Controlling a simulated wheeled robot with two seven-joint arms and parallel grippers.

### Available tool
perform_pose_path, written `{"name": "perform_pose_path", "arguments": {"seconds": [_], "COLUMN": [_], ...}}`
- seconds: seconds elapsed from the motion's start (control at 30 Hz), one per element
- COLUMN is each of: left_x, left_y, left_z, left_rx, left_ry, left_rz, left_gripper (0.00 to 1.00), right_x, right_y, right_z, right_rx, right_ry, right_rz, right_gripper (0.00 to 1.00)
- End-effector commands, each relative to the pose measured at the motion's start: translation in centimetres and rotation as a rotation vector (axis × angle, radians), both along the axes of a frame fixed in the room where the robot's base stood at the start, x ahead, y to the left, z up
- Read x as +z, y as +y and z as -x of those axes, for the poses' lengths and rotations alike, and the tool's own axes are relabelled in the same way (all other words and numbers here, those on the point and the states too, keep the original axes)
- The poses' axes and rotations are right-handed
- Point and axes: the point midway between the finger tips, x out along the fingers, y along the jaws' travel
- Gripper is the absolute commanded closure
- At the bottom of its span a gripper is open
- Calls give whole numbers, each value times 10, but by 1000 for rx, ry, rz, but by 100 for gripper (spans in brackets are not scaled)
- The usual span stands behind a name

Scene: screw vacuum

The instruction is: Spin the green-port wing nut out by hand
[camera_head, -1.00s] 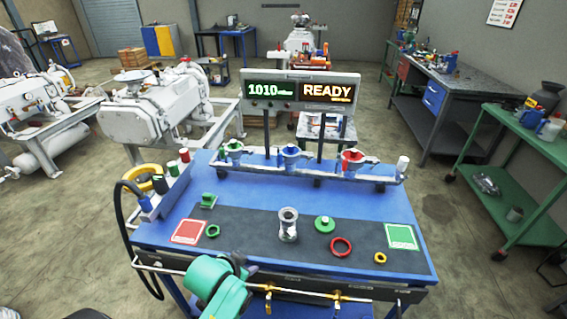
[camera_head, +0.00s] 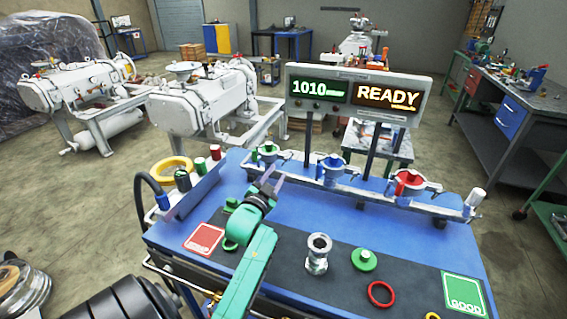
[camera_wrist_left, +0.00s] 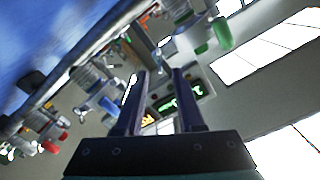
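The green port (camera_head: 267,153) is at the left end of the white manifold rail at the back of the blue bench. Its wing nut is too small to make out. My left gripper (camera_head: 272,176) is raised in front of the green port and a little below it in the head view, apart from it. In the left wrist view the two dark fingers (camera_wrist_left: 160,78) are apart with nothing between them. A green part (camera_wrist_left: 220,35) shows right of the fingers there, with blue and red parts to the left. My right gripper is not in view.
The blue port (camera_head: 334,170) and red port (camera_head: 408,183) sit further right on the rail. A display (camera_head: 357,95) reading 1010 and READY stands behind. A metal fitting (camera_head: 318,252), green cap (camera_head: 364,259) and red ring (camera_head: 380,293) lie on the dark mat.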

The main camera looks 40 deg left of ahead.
Motion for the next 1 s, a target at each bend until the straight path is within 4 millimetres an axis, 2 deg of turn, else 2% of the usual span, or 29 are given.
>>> {"name": "perform_pose_path", "arguments": {"seconds": [0.1,0.23,0.37,0.57,0.67,0.7,1.0], "left_x": [3,1,0,0,0,0,0], "left_y": [10,17,20,20,20,20,20], "left_z": [-30,-50,-58,-59,-58,-58,-58], "left_rx": [0,0,0,0,0,0,0], "left_ry": [-2,0,0,1,1,1,-4], "left_rz": [0,1,0,0,0,1,16], "left_gripper": [62,62,62,62,97,100,100], "right_x": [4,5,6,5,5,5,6], "right_y": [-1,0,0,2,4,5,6], "right_z": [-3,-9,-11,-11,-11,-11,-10], "right_rx": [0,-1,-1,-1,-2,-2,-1], "right_ry": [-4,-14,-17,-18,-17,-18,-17], "right_rz": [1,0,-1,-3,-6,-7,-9], "right_gripper": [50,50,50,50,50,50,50]}}
